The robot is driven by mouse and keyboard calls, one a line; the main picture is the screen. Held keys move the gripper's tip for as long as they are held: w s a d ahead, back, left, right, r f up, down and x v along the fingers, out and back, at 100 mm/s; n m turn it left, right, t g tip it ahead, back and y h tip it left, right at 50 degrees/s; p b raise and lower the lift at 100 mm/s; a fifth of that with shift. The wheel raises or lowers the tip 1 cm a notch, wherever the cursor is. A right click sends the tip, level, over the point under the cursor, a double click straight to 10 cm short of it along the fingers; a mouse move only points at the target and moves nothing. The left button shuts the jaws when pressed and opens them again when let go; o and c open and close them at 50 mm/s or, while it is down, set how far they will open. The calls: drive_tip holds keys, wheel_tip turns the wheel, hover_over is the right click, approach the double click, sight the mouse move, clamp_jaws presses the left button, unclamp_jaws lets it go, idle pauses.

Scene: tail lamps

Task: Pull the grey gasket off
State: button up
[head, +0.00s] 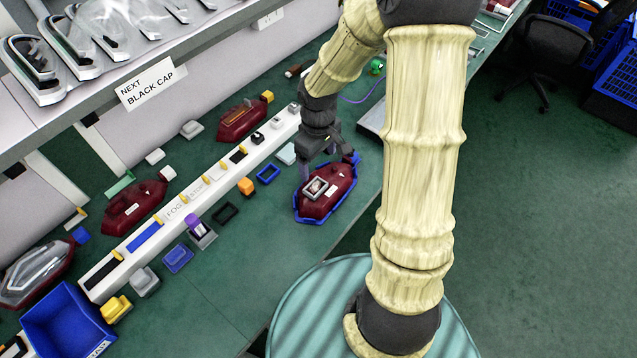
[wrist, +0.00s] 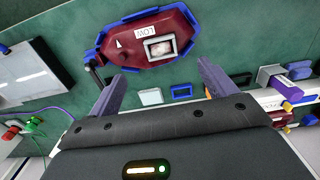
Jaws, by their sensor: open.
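The grey gasket (head: 316,188) is a pale rectangular frame on top of a dark red tail lamp (head: 335,200). The lamp lies in a blue-edged holder (head: 313,221) near the table's right edge. In the wrist view the gasket (wrist: 148,52) frames a lighter centre on the lamp (wrist: 120,48), beside a white label. My gripper (head: 328,165) is over the far side of the lamp, with its fingers apart. In the wrist view my purple fingers (wrist: 162,75) are open and empty, with the gasket ahead of the gap between them and apart from both.
A white rail (head: 200,190) with several small parts runs along the table. A blue frame (head: 268,174), an orange block (head: 246,186) and a black frame (head: 225,213) lie left of the lamp. A blue bin (head: 68,318) stands at lower left.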

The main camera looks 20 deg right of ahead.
sight(318, 190)
wheel_tip(318, 190, down, 12)
drive_tip(key=shift+r+b, duration=0.1)
drive_tip(key=shift+b, duration=0.7)
drive_tip(key=c, duration=1.2)
drive_tip(key=shift+r, duration=0.1)
drive_tip(key=shift+r+p, duration=1.4)
drive_tip(key=shift+r, duration=0.1)
drive_tip(key=shift+r+p, duration=2.15)
drive_tip(key=shift+r, duration=0.15)
